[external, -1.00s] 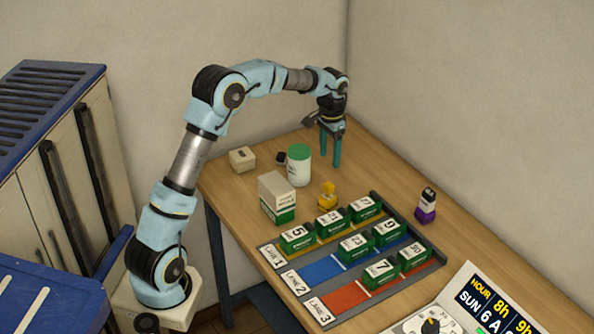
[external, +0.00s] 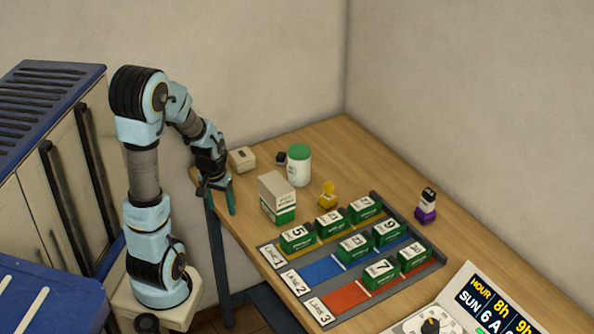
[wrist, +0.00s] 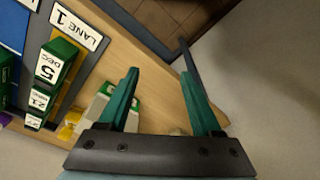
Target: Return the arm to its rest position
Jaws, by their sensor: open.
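My gripper (external: 221,196) hangs at the table's left edge, fingers pointing down, to the left of the white and green box. In the wrist view my gripper (wrist: 160,95) shows two teal fingers spread apart with nothing between them; the table edge and floor lie beyond.
The wooden table (external: 345,150) holds a white and green box (external: 277,198), a green-lidded jar (external: 299,166), a small beige box (external: 242,159), a yellow item (external: 328,195), a purple-based bottle (external: 427,206) and a lane tray (external: 320,320) with several green boxes. A blue-topped cabinet (external: 50,80) stands left.

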